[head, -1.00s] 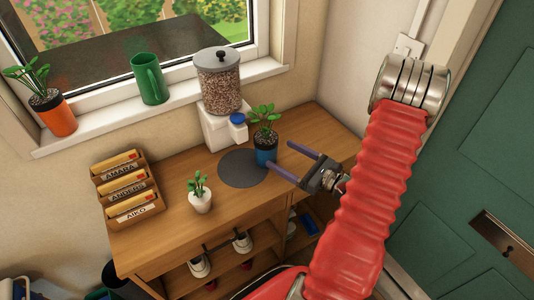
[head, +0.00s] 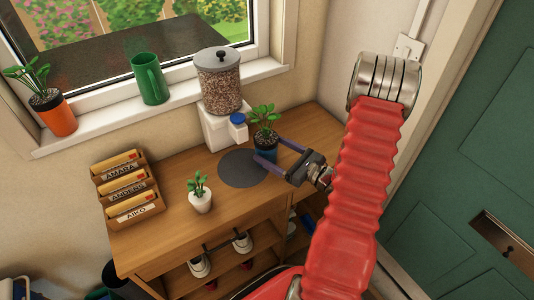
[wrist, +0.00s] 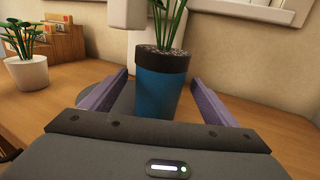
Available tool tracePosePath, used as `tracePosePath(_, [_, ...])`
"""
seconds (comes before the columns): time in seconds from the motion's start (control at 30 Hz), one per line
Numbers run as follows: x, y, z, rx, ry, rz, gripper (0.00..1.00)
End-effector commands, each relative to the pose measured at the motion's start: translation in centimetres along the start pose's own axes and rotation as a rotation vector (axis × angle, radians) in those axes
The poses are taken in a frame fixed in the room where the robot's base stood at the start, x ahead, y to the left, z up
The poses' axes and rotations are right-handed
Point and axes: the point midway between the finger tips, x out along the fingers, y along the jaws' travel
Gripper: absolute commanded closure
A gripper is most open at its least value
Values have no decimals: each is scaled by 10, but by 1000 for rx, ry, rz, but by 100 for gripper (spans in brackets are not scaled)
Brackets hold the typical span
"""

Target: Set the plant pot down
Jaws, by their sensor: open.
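The blue plant pot (wrist: 163,88) with dark soil and a green plant stands upright between the two purple fingers of my gripper in the wrist view. In the head view, the pot (head: 265,143) is on the wooden cabinet top, at the right edge of a round dark grey mat (head: 238,172). My gripper (head: 268,151) is open, with a finger on each side of the pot. In the wrist view (wrist: 160,92) a gap shows at the right finger. The pot's base is partly hidden by the gripper, so I cannot tell whether it overlaps the mat.
A small white pot (head: 200,196) stands left of the mat. A letter rack (head: 127,185) is farther left. A seed dispenser (head: 221,95) stands behind the mat. A green mug (head: 150,80) and an orange pot (head: 56,117) are on the windowsill.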

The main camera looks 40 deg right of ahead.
Motion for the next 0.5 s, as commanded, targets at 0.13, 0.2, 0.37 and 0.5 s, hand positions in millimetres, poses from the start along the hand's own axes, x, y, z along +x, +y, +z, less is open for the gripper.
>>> tracePosePath(0.13, [0,0,0,0,0,0,19])
tracePosePath(0.2, [0,0,0,0,0,0,19])
tracePosePath(0.37, [0,0,0,0,0,0,19])
tracePosePath(0.5, [0,0,0,0,0,0,28])
